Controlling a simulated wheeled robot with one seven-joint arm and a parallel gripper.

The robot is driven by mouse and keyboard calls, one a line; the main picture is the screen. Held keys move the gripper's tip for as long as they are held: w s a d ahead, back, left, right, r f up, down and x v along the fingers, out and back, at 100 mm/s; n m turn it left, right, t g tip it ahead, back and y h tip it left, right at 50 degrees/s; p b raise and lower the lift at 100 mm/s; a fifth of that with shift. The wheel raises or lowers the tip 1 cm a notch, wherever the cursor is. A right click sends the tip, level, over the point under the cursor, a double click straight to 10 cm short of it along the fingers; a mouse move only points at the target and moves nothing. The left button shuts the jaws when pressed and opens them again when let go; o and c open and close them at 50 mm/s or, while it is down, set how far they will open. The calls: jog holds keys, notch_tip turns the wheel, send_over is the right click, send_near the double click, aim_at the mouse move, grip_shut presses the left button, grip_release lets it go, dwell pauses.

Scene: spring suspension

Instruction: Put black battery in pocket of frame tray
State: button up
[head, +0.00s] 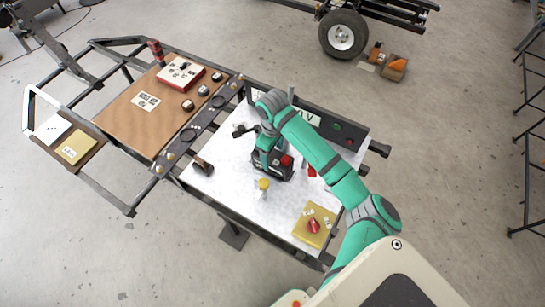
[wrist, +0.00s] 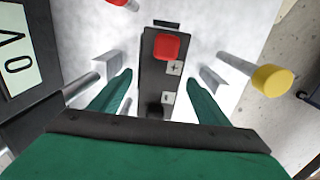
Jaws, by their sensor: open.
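The black battery (head: 270,168) stands on the white surface of the framed tray (head: 226,172), below my gripper (head: 266,150). In the wrist view the battery (wrist: 158,75) shows a red terminal cap, plus and minus labels and a dark second terminal. My gripper also shows in the wrist view (wrist: 158,95), with its green fingers apart on either side of the battery. Gaps show between the fingers and its sides. Angled metal pieces (wrist: 188,80) stand on both sides of the battery. Its lower part is hidden, so I cannot tell whether it sits in the pocket.
A yellow-capped post (head: 263,185) stands close to the battery. A panel with large lettering (head: 300,116) stands behind. A brown board (head: 140,105) lies at left. Bare white surface lies left of the battery.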

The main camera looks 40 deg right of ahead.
aim_at(272, 155)
notch_tip(272, 155, up, 8)
jog(key=shift+r, duration=0.25)
dwell(0.5)
